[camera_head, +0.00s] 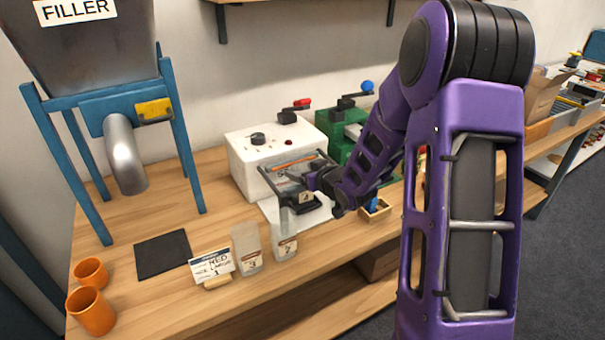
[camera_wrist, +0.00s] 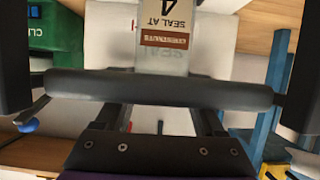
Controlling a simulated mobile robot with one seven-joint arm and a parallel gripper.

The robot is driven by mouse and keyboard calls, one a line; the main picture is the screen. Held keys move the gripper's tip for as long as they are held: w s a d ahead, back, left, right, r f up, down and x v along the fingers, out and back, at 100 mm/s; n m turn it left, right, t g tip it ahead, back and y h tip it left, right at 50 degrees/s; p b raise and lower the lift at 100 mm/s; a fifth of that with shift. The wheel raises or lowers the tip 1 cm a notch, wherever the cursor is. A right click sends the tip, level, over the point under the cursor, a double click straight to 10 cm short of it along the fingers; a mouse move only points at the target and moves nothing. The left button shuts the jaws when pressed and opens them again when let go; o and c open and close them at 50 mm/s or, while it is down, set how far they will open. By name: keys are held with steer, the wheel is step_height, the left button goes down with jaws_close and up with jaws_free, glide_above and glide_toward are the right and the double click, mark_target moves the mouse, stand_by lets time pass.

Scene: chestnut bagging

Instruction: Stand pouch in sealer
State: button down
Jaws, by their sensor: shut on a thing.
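The white sealer (camera_head: 272,150) stands on the bench, with a dark knob, a red-tipped lever and an orange strip along its front jaw frame. My gripper (camera_head: 309,184) is at the sealer's front. A black bar (camera_wrist: 160,90) crosses before the fingers in the wrist view. Whether the pouch's bottom touches the sealer is hidden.
Pouches marked 3 (camera_head: 246,252) and 2 (camera_head: 285,246) stand in front of the sealer beside a written card (camera_head: 212,267). A green machine (camera_head: 338,128) is close behind. The filler (camera_head: 125,115) and orange cups (camera_head: 92,310) are at left.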

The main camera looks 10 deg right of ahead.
steer(key=shift+s+f+b, duration=0.2)
steer(key=shift+f+b, duration=0.4)
steer(key=shift+f, duration=0.1)
jaws_free()
steer(key=shift+s+f, duration=0.1)
steer(key=shift+f, duration=0.1)
steer(key=shift+r+p, duration=0.5)
steer(key=shift+p, duration=0.05)
steer(key=shift+d+r, duration=0.1)
steer(key=shift+r, duration=0.2)
steer(key=p+v, duration=0.1)
steer(key=v, duration=1)
steer(key=shift+s+r+p, duration=0.25)
steer(key=shift+r+p, duration=0.05)
steer(key=shift+p, duration=0.1)
